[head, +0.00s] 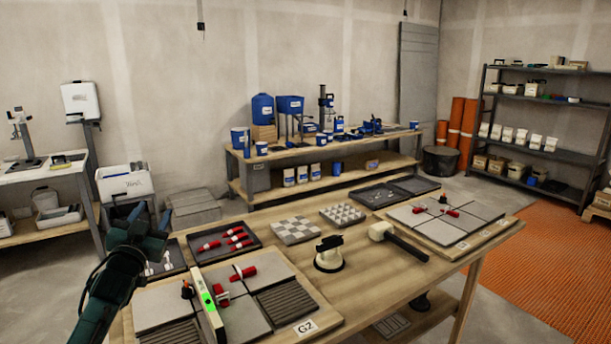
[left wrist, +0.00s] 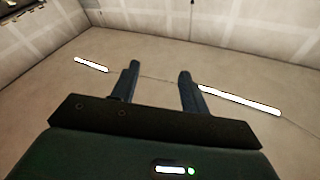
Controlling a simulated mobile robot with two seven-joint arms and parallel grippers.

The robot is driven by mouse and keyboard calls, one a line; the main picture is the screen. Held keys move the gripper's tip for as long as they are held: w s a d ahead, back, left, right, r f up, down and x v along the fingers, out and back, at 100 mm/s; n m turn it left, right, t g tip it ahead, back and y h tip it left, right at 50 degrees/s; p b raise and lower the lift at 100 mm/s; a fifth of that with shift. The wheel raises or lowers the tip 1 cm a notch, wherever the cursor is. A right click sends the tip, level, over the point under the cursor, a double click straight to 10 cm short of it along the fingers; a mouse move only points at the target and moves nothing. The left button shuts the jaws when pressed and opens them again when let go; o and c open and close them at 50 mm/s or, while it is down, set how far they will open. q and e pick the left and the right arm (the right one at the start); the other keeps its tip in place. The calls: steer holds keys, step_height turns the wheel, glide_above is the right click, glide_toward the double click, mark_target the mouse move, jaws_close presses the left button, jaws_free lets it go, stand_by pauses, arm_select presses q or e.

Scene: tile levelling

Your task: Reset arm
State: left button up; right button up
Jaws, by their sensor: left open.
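My left gripper (head: 138,222) is raised at the left of the head view, above the left end of the wooden workbench. In the left wrist view its two fingers (left wrist: 157,82) stand apart with nothing between them, against a bare ceiling or wall with light strips. The tile panel marked G2 (head: 225,300) lies below and to the right of it. A spirit level with a green face (head: 207,304) stands on that panel, apart from the gripper. My right gripper does not show in either view.
The workbench (head: 385,275) holds a dark tray with red-handled tools (head: 222,242), a suction lifter (head: 328,254), a mallet (head: 398,241) and a second tile panel (head: 445,220). A back bench (head: 250,160) and a shelf (head: 548,100) stand behind. Orange matting (head: 560,270) covers the right floor.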

arm_select(q)
step_height(320, 180, down, 5)
steer(key=a+n+g+y, duration=0.1)
steer(key=a+g, duration=0.1)
steer(key=g, duration=0.1)
steer(key=s+d+f+g, duration=0.1)
steer(key=s+d+f, duration=0.2)
steer(key=f, duration=0.3)
steer(key=s+d+f+g+h, duration=0.1)
steer(key=s+d+f, duration=0.3)
steer(key=s+f, duration=0.2)
steer(key=s+d+f+m+g+h, duration=0.1)
steer(key=s+d+f, duration=0.3)
steer(key=f, duration=0.3)
steer(key=shift+s+f+g, duration=0.15)
steer(key=shift+s+g, duration=0.25)
steer(key=shift+s, duration=0.05)
steer(key=s+d+f+g+h, duration=0.1)
steer(key=s+d+f, duration=0.1)
steer(key=s, duration=0.6)
steer(key=s+d+f+g+h, duration=0.1)
steer(key=s+d+f, duration=0.2)
steer(key=s, duration=0.6)
steer(key=s+d+f+g, duration=0.1)
steer(key=s+d+f, duration=0.2)
steer(key=s+d, duration=0.2)
steer(key=s, duration=0.3)
steer(key=shift+s+d+n+g+h, duration=0.15)
steer(key=shift+d+n+g+h, duration=0.15)
steer(key=shift+n+h, duration=0.1)
